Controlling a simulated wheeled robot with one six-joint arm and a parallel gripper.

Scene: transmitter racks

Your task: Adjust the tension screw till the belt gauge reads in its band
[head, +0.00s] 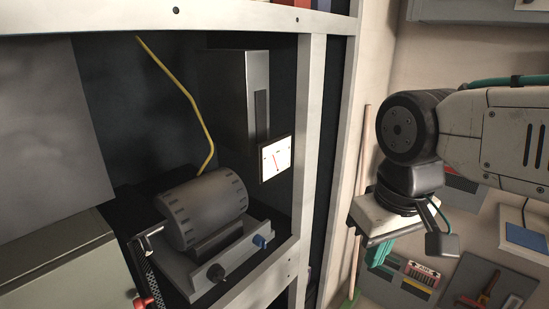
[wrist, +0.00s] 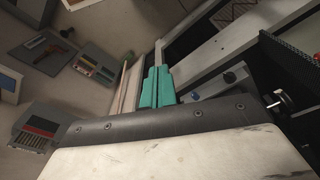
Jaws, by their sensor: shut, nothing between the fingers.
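The gauge (head: 275,158) has a white square face with a thin red needle near upright, tilted slightly left; I cannot make out its band. A grey ribbed motor (head: 205,205) sits below it on a metal base. The base's front edge carries a black knob (head: 215,272) and a blue knob (head: 260,241); the blue knob also shows in the wrist view (wrist: 230,77). I cannot tell which is the tension screw. A dark textured belt (head: 146,272) runs down at left. My gripper (head: 379,252) is shut and empty, right of the rack, apart from the knobs; its teal fingers show in the wrist view (wrist: 157,86).
A pale rack post (head: 310,170) stands between the motor bay and my gripper. A red knob (head: 143,302) is at lower left. A yellow cable (head: 190,100) hangs in the bay. A broom handle (head: 360,190) leans near the wall; grey trays (head: 405,283) lie lower right.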

